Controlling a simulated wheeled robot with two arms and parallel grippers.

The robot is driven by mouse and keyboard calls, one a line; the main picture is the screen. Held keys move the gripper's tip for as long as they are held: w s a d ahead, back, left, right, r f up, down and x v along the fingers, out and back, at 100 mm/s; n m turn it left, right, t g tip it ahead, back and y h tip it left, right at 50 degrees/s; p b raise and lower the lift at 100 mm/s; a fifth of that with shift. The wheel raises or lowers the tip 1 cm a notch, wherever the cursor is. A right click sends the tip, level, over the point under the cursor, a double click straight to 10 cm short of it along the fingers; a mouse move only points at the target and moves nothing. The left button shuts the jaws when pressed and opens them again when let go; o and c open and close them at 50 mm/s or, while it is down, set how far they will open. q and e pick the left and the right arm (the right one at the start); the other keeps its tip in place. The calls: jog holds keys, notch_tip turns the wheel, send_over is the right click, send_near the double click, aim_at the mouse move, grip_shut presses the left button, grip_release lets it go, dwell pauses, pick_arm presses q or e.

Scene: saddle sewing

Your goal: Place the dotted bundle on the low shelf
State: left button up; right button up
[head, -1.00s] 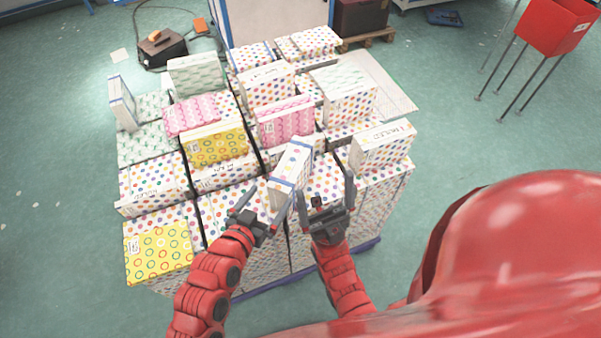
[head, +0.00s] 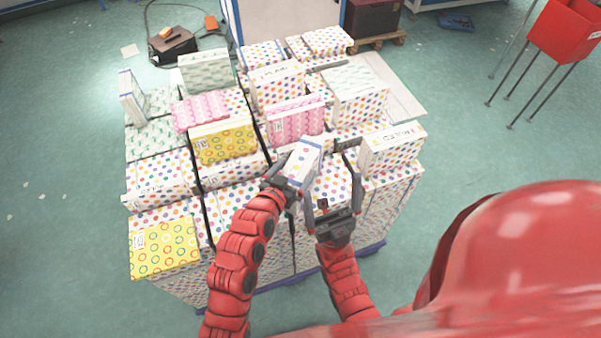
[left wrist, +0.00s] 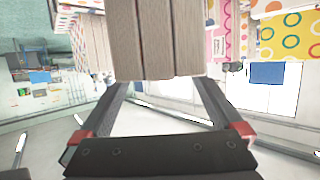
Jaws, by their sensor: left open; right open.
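A white dotted bundle with blue edge bands (head: 304,160) stands tilted on the stacks, near the middle of the head view. My left gripper (head: 281,180) is open at the bundle's near left side. In the left wrist view, a block of layered grey-brown edges (left wrist: 157,45) lies ahead of the spread fingers of my left gripper (left wrist: 160,95); contact cannot be told. My right gripper (head: 333,190) is open and empty just right of and nearer than the bundle, fingers pointing away from me. I cannot make out a low shelf.
Dotted stacks (head: 155,180) crowd around, with pink (head: 297,120), yellow (head: 222,143) and green-patterned (head: 205,70) bundles. A white dotted block (head: 392,148) stands close to the right. A red bin on legs (head: 565,30) is at the far right.

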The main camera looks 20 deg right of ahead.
aim_at(299, 163)
pick_arm(q)
jog(key=shift+w+d+p, duration=0.25)
jog(key=shift+w+p, duration=0.1)
jog(key=p+x, duration=0.1)
jog(key=x, duration=0.1)
jog(key=shift+w+d+f, duration=0.2)
jog(key=shift+w, duration=0.1)
jog(key=shift+w+d+f+p, duration=0.3)
jog(key=shift+w+p, duration=0.05)
jog(key=shift+p, duration=0.05)
grip_shut()
